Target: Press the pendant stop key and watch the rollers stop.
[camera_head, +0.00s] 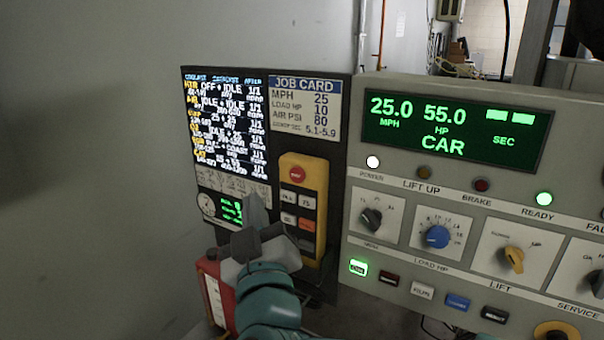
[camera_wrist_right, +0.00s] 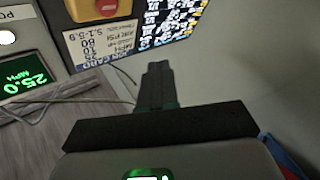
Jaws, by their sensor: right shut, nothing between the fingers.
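The yellow pendant (camera_head: 318,185) hangs upright on the dark panel, with a red round key (camera_head: 297,174) at its top and several small keys below. In the right wrist view, part of the yellow pendant (camera_wrist_right: 85,10) shows upside down at the top edge. My right gripper (camera_head: 253,205) is shut and empty, fingertips pointing up, just left of the pendant's lower keys in the picture. Its fingers also show in the wrist view (camera_wrist_right: 157,75). Whether it touches anything I cannot tell. The console display (camera_head: 455,130) reads 25.0 MPH and 55.0 HP. The rollers and my left gripper are not in view.
A text screen (camera_head: 225,130) and a job card (camera_head: 304,107) are left of and above the pendant. The console's knobs (camera_head: 437,237) and lit green button (camera_head: 358,268) are to the right. A red container (camera_head: 212,285) is below. Plain wall fills the left.

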